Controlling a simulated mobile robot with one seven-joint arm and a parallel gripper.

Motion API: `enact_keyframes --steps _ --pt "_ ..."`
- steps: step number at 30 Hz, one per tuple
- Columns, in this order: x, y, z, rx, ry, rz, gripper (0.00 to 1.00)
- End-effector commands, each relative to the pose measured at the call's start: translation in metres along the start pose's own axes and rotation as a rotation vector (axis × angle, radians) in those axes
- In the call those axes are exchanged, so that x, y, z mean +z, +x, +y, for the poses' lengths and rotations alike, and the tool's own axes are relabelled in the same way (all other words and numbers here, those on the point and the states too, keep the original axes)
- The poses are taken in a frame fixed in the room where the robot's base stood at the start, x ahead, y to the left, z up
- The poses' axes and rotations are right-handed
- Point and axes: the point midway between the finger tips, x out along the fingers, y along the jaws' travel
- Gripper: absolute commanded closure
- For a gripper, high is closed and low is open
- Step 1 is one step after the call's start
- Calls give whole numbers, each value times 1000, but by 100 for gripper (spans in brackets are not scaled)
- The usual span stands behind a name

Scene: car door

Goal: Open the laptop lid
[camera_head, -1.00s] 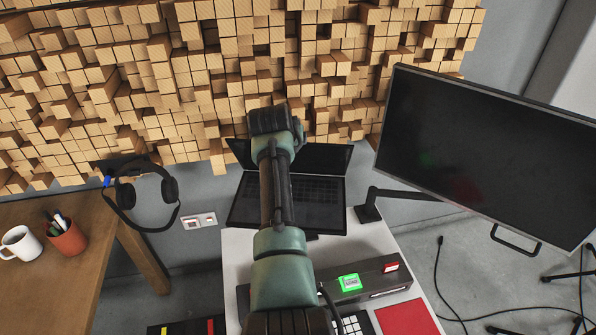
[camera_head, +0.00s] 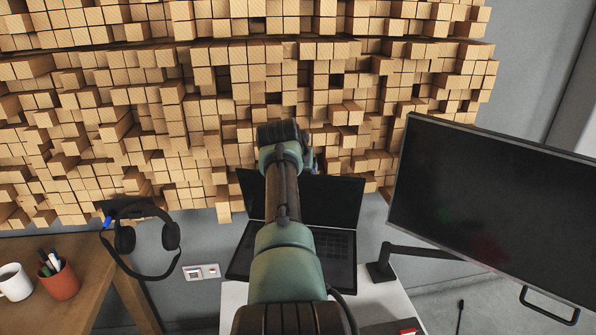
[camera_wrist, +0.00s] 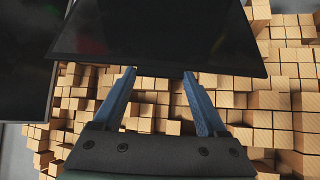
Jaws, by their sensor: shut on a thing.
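The dark laptop (camera_head: 330,246) stands on the white desk, its keyboard showing right of my arm. Its lid (camera_head: 335,203) stands raised at the back, partly covered by my arm. In the wrist view the lid (camera_wrist: 155,35) fills the top middle, its edge at my fingertips. My gripper (camera_wrist: 159,72) has two blue fingers, one on each side of a gap, both reaching that edge. It is shut on the laptop lid. In the head view the fingers are mostly hidden behind my wrist.
A large monitor (camera_head: 495,200) on an arm stands close on the right. A wall of wooden blocks (camera_head: 150,100) is right behind the lid.

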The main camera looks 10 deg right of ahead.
Motion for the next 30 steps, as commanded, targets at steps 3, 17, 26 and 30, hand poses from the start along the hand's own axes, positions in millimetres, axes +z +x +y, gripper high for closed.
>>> enact_keyframes --steps 3,17,26,30 --pt "-10 -4 0 -1 0 23 100" --pt "-5 -2 0 -1 0 13 0" --pt "-4 -6 -1 -1 1 11 0" --pt "-4 -14 -1 -1 1 11 0"
